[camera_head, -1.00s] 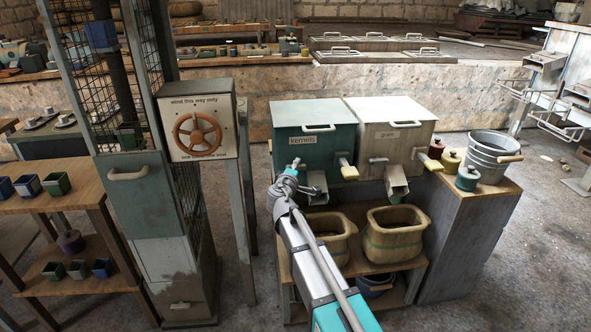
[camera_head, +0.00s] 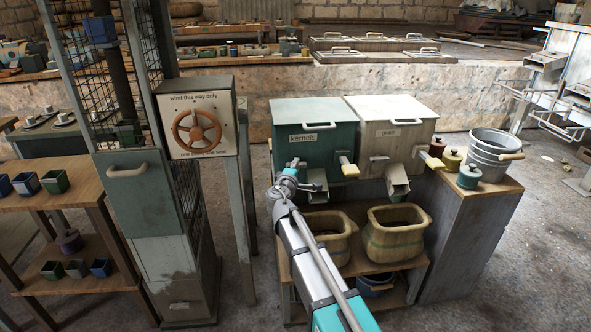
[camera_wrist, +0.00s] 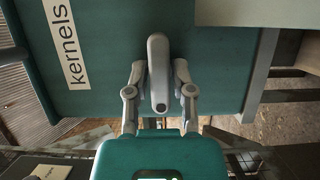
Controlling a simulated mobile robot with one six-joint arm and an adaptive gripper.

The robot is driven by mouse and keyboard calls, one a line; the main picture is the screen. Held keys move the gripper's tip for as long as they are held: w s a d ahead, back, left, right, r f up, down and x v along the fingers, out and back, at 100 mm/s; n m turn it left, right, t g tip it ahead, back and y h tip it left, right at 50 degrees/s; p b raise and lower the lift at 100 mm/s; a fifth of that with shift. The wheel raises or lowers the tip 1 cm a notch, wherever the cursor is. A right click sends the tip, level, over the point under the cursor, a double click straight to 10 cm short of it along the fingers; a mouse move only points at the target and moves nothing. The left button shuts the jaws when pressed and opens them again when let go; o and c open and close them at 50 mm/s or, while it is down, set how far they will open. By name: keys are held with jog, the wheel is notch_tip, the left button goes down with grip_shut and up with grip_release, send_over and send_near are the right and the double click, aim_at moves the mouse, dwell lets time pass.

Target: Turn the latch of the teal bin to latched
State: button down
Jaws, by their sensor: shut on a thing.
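The teal bin (camera_head: 330,140) stands at the left of a pair, with a "kernels" label on its front. In the wrist view its teal face (camera_wrist: 105,25) and label (camera_wrist: 66,45) fill much of the upper left. A grey rounded bar, seemingly the latch (camera_wrist: 158,55), lies against this face, roughly parallel to the label's long side. My gripper (camera_wrist: 160,92) is shut on this bar, one finger on each side. In the head view my gripper (camera_head: 294,167) is at the lower left of the bin's front, and the latch cannot be made out there.
Right of my gripper are the teal bin's chute (camera_head: 317,183) and yellow-tipped lever (camera_head: 349,168). The cream "grain" bin (camera_head: 405,115) adjoins on the right. Two tan tubs (camera_head: 395,240) stand on the shelf below. A wheel box (camera_head: 197,130) stands to the left.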

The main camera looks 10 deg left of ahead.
jog(key=c, duration=0.6)
grip_release()
jog(key=shift+s, duration=0.15)
jog(key=s, duration=0.4)
jog(key=s+a, duration=0.1)
jog(key=s, duration=0.6)
jog(key=shift+s+a, duration=0.3)
jog(key=shift+a, duration=0.1)
jog(key=shift+d, duration=0.1)
